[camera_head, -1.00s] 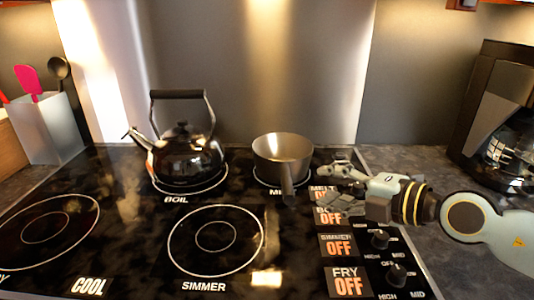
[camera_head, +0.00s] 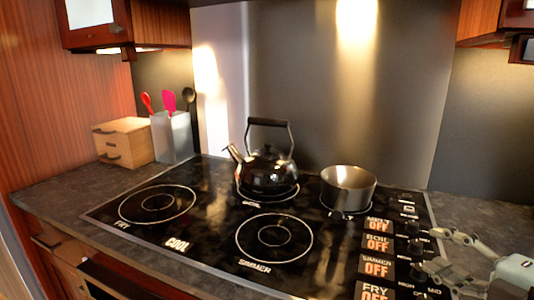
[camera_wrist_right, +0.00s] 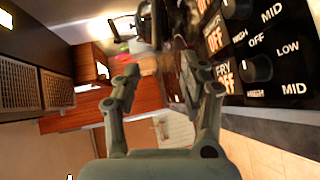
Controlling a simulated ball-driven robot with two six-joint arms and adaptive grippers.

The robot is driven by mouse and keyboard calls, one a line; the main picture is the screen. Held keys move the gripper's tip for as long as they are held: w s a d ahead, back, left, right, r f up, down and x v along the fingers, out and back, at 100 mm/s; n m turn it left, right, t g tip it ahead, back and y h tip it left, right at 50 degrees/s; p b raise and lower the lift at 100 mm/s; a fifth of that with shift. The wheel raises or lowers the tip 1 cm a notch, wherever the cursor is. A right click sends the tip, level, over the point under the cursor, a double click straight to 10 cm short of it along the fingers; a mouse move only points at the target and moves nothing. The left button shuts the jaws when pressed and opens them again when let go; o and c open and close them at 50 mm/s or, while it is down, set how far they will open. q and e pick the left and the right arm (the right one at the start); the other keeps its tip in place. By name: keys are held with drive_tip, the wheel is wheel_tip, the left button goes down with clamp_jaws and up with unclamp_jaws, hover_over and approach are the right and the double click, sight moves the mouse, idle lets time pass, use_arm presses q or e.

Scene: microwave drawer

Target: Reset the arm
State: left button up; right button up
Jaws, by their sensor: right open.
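My right gripper (camera_head: 428,252) is at the lower right of the head view, with its two fingers apart and nothing between them. It is beside the control knobs at the right edge of the cooktop (camera_head: 215,225). In the right wrist view the same gripper (camera_wrist_right: 158,70) shows its fingers spread, with the knobs and OFF labels at the upper right. My left gripper is not in view.
A black kettle (camera_head: 266,172) stands on the back middle burner. A metal saucepan (camera_head: 347,188) stands to its right. A utensil holder (camera_head: 172,138) and a wooden box (camera_head: 124,142) are at the back left. The front burners are bare.

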wheel_tip(320, 180, up, 9)
drive_tip(key=d+m+t+h, duration=0.3)
drive_tip(key=m+t+h, duration=0.2)
drive_tip(key=m, duration=0.3)
drive_tip(key=s+d+f+m+g+h, duration=0.2)
drive_tip(key=s+d+m+g+h, duration=0.3)
drive_tip(key=m+h, duration=0.45)
drive_tip(key=s+a+f+m+g+y, duration=0.2)
drive_tip(key=s+f+m+g+y, duration=0.2)
drive_tip(key=s+f+g, duration=0.45)
drive_tip(key=s+a+f+n+g+y, duration=0.1)
drive_tip(key=s+a+f+g+y, duration=0.2)
drive_tip(key=s+a+f+y, duration=0.45)
wheel_tip(320, 180, down, 34)
drive_tip(key=s+d+g+h+b, duration=0.1)
drive_tip(key=s+h+b, duration=0.2)
drive_tip(key=b, duration=0.4)
drive_tip(key=s+f+g+b, duration=0.1)
drive_tip(key=s+f+b, duration=0.2)
drive_tip(key=s+f, duration=1.3)
drive_tip(key=shift+d+f+b, duration=0.4)
drive_tip(key=shift+f, duration=0.25)
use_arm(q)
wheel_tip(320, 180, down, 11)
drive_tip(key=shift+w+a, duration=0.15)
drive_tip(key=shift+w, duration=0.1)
use_arm(e)
drive_tip(key=shift+s+m+g, duration=0.2)
drive_tip(key=shift+m+g, duration=0.05)
drive_tip(key=shift+c, duration=0.4)
